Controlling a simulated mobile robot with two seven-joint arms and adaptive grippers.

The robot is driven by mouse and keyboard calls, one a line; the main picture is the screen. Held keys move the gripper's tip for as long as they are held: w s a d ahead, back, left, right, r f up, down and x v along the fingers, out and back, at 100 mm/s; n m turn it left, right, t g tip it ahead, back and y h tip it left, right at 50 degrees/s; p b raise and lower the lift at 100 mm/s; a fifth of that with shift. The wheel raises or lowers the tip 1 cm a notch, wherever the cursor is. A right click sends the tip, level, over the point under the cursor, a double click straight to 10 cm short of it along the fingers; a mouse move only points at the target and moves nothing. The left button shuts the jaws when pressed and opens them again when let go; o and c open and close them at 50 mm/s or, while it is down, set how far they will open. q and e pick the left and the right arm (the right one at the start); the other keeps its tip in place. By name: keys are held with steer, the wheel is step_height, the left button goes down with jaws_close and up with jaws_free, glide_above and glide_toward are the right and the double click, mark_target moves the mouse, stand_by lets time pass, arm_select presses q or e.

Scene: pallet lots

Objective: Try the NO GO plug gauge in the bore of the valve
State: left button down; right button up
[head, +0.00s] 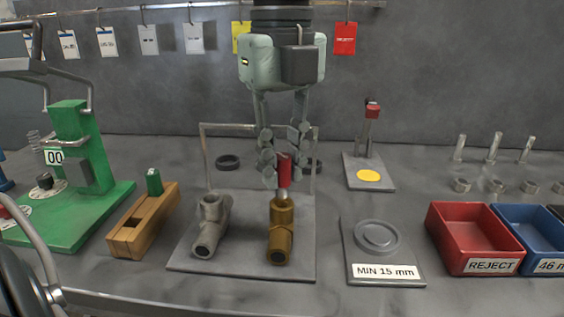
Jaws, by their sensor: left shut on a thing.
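My left gripper (283,160) comes down from the top centre and is shut on the red-handled plug gauge (284,172), which it holds upright. The gauge's silver lower end meets the top of the brass valve (281,230); I cannot tell whether it is inside the bore or just on it. The brass valve stands on a grey plate (240,268), beside a grey valve (210,228). A green-handled gauge (154,182) stands in the wooden block (131,236) to the left. My right gripper is not in view.
A green fixture (88,170) stands at the left. Right of the valves are a "MIN 15 mm" plate (382,272), a red REJECT bin (470,240) and a blue bin (532,240). A stand with a yellow disc (369,177) is behind. A thin frame (206,160) rises behind the valves.

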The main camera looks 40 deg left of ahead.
mark_target(283, 156)
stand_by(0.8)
arm_select(q)
steer(key=shift+f+b, duration=0.8)
steer(key=shift+b, duration=0.25)
steer(key=shift+r, duration=0.2)
steer(key=shift+r+p, duration=1.7)
steer(key=shift+r, duration=0.8)
